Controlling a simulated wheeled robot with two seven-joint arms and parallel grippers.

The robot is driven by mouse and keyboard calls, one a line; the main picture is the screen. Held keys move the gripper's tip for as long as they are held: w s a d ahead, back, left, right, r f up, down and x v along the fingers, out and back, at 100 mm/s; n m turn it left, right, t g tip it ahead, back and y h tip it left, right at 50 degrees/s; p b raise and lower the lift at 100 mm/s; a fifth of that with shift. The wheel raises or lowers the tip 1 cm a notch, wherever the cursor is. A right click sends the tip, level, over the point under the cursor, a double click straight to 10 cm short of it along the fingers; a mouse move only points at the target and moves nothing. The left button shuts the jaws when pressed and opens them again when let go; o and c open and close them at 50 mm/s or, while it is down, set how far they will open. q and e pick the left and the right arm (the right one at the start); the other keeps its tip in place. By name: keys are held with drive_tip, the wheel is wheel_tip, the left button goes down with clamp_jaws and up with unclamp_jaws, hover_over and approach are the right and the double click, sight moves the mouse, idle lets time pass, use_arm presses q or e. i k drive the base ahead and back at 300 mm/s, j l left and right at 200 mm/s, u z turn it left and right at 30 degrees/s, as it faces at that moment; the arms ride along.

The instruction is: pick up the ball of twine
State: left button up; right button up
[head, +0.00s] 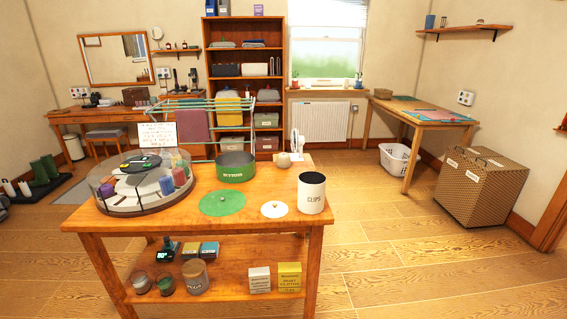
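A small round beige object (283,160), which looks like the ball of twine, sits near the back edge of the wooden table (255,195). It is just right of a green tin labelled BUTTONS (236,167), with a small gap between them. A white upright object (297,142) stands right behind it. Neither of my grippers is in view.
On the table are a round clear-walled carousel with spools (140,185), a green lid (222,203), a white lid (274,209) and a white CLIPS canister (311,193). A drying rack (205,120) stands behind. Open floor lies right, before a wicker hamper (480,190).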

sight(284, 159)
drive_tip(key=i+l+u, duration=0.15)
drive_tip(key=i+l, duration=0.15)
drive_tip(key=i+l+u, duration=0.3)
drive_tip(key=i+l, duration=0.15)
drive_tip(key=l, duration=0.3)
drive_tip(key=i+l+u, duration=0.3)
drive_tip(key=l, duration=0.5)
drive_tip(key=i+l+u, duration=0.15)
drive_tip(key=i+l, duration=0.15)
drive_tip(key=l, duration=0.15)
drive_tip(key=i+l+u, duration=0.15)
drive_tip(key=l, duration=0.3)
drive_tip(key=i+l+u, duration=0.15)
drive_tip(key=l, duration=0.35)
